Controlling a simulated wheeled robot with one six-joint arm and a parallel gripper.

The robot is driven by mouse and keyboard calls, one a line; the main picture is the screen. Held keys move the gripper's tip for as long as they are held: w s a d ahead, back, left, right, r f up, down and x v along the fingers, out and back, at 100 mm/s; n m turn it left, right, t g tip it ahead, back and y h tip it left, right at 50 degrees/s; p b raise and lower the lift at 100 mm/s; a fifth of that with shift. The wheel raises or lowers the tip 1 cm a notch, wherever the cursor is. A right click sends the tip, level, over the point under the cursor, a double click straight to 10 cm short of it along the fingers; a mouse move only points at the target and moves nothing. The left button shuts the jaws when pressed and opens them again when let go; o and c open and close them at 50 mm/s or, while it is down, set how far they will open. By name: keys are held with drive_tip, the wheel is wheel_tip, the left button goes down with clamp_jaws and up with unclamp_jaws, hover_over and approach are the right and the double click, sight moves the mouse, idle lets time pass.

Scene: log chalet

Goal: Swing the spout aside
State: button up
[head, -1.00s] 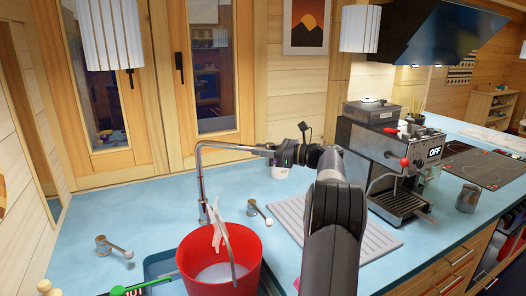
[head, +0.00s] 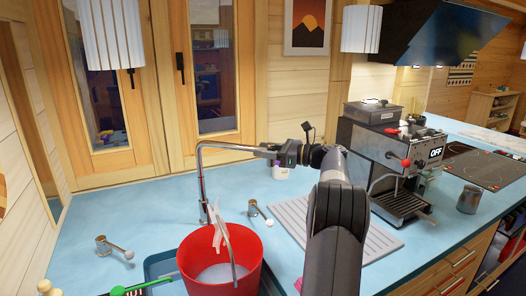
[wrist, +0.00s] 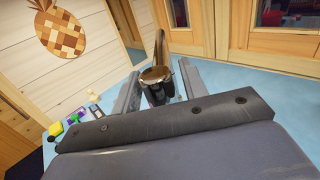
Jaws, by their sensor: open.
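The chrome faucet's spout (head: 225,147) rises from the blue counter at the back of the sink and runs right at the top. Its far end meets my gripper (head: 268,148). In the wrist view the spout's end (wrist: 155,76), a shiny ring with a dark nozzle, sits between the two fingers of my gripper (wrist: 160,88). The fingers are open, one on each side of it; whether either touches it I cannot tell. A red bucket (head: 195,262) stands in the sink (head: 160,268), left of and below the spout's end.
Tap handles with white knobs stand left (head: 112,247) and right (head: 258,210) of the faucet. A ribbed drainboard (head: 290,222) lies to the right, partly behind my arm. A white cup (head: 281,173) is behind my gripper. The espresso machine (head: 385,165) stands further right.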

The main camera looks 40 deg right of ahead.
drive_tip(key=b+v, duration=0.2)
drive_tip(key=v, duration=0.8)
drive_tip(key=p+x, duration=0.2)
drive_tip(key=x, duration=0.9)
drive_tip(key=shift+p, duration=0.35)
drive_tip(key=shift+f, duration=0.1)
drive_tip(key=shift+s+a, duration=0.15)
drive_tip(key=shift+s, duration=0.05)
